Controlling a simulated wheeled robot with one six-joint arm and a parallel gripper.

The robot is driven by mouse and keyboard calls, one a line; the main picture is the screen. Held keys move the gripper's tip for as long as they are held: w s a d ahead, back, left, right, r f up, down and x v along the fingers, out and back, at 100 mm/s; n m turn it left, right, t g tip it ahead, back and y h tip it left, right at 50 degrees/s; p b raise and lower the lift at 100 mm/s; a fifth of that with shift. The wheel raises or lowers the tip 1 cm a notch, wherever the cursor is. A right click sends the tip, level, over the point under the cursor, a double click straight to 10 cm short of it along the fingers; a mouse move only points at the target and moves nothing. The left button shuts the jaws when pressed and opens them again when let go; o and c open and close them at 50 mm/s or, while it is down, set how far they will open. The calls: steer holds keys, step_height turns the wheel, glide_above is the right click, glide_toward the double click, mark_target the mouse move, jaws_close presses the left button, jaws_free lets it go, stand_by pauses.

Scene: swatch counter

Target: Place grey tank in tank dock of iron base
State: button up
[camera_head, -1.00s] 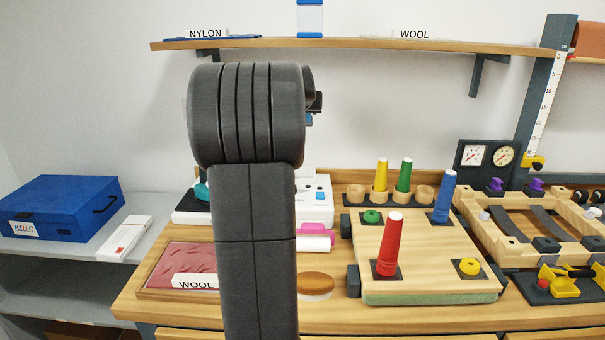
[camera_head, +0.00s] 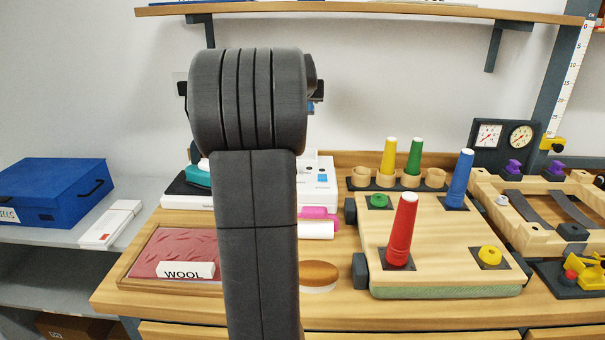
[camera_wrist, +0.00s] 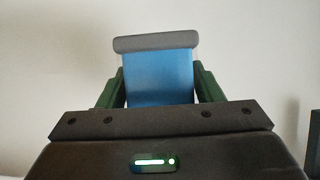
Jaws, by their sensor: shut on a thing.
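The grey tank (camera_wrist: 156,43) has a grey cap and a blue body. It sits upright between the green fingers of my gripper (camera_wrist: 159,82) in the wrist view, and the gripper is shut on it. In the head view my arm hides most of the gripper and the tank. The white iron base (camera_head: 321,184) stands at the back of the counter, partly behind my arm, with a teal iron (camera_head: 198,174) at its left. I cannot make out the tank dock; my arm covers the middle of the base.
A wooden board (camera_head: 440,240) with red and blue cones stands to the right. The shelf (camera_head: 350,12) crosses above. A blue box (camera_head: 50,195) is on the left side table.

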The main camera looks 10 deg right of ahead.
step_height(320, 180, down, 5)
steer(key=b, duration=0.3)
steer(key=shift+r, duration=0.2)
step_height(320, 180, down, 10)
steer(key=b, duration=0.3)
steer(key=shift+b, duration=0.3)
steer(key=shift+r, duration=0.1)
steer(key=shift+f+b, duration=0.65)
steer(key=o, duration=1.2)
steer(key=shift+s+f, duration=0.1)
steer(key=shift+f, duration=0.15)
steer(key=shift+r+p, duration=0.85)
steer(key=shift+p, duration=0.15)
steer(key=shift+o, duration=0.2)
steer(key=v, duration=1.2)
